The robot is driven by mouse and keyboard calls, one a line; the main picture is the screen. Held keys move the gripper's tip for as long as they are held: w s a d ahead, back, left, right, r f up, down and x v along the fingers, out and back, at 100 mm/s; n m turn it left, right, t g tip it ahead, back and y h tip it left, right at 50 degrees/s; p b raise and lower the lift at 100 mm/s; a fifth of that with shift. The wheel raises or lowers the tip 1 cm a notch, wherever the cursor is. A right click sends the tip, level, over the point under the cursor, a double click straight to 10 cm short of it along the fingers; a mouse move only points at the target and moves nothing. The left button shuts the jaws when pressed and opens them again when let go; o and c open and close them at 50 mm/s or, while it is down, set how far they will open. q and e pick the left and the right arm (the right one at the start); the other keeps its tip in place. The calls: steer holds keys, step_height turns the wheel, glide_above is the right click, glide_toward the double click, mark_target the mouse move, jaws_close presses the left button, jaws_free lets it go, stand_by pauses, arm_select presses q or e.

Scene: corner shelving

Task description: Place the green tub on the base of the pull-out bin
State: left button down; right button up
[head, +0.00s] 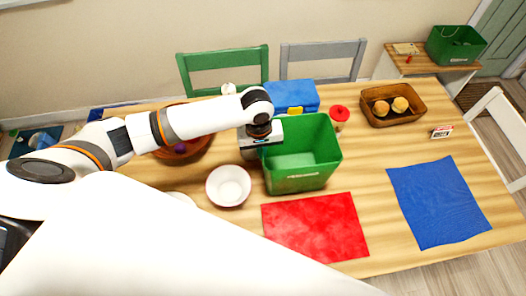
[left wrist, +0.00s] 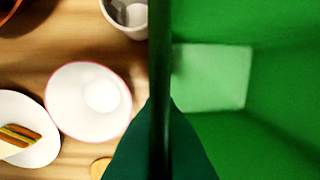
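The green tub (head: 322,168) is on the wooden table, open side up, and looks empty inside. My left gripper (head: 261,142) is at the tub's left rim. In the left wrist view the tub's inside (left wrist: 285,70) fills the right half, and its wall runs edge-on down the middle. I see no pull-out bin in either view. My right gripper is not in view.
A white bowl (head: 228,185) stands just left of the tub. A blue box (head: 292,95) and a red-lidded jar (head: 339,117) are behind it. A red cloth (head: 316,228) lies in front, a blue cloth (head: 439,200) to the right. Another green container (head: 455,45) is on a side table.

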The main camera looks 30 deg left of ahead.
arm_select(q)
steer(key=shift+f, duration=0.65)
steer(key=shift+d, duration=0.1)
steer(key=shift+f, duration=0.15)
steer(key=c, duration=1.6)
jaws_free()
steer(key=shift+c, duration=0.2)
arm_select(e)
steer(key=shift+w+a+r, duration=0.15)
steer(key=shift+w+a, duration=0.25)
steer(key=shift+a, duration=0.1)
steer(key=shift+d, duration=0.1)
